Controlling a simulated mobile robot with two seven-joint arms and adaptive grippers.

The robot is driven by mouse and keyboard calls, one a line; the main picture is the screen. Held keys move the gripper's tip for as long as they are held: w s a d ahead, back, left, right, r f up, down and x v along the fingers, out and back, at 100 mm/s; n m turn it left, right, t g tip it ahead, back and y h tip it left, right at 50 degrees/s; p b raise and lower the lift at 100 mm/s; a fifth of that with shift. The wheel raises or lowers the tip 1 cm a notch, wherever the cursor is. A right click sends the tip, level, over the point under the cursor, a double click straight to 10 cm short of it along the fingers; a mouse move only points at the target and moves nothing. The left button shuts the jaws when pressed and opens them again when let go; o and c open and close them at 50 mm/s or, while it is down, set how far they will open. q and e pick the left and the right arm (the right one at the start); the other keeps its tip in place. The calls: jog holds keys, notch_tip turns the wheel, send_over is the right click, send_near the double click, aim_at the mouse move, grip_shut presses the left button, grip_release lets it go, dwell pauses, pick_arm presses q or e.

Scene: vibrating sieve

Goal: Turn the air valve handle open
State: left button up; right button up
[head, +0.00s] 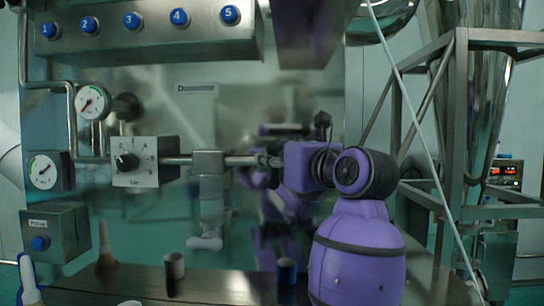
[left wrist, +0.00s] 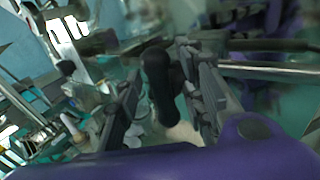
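A horizontal metal pipe (head: 237,161) runs along the steel panel through a light grey fitting (head: 208,163), which has a pale winged end hanging below it. I cannot tell surely which part is the valve handle. The purple arm in the head view appears to be my left one. Its gripper (head: 268,161) points left at the pipe's right end, small and partly hidden there. In the left wrist view, the gripper's fingers (left wrist: 160,68) are apart on either side of a black rounded handle-like part (left wrist: 162,85). Firm contact does not show. My right gripper is out of view.
A dial box (head: 134,162) with a black knob sits left of the fitting, near two gauges (head: 92,101). A box with numbered blue buttons (head: 150,30) overhangs above. A metal frame (head: 458,130) stands at right.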

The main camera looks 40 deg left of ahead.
pick_arm(q)
jog(key=shift+w+a, duration=0.2)
jog(key=shift+a, duration=0.25)
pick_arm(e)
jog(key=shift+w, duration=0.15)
pick_arm(q)
jog(key=shift+c, duration=0.2)
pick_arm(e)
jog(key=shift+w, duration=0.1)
pick_arm(q)
grip_shut()
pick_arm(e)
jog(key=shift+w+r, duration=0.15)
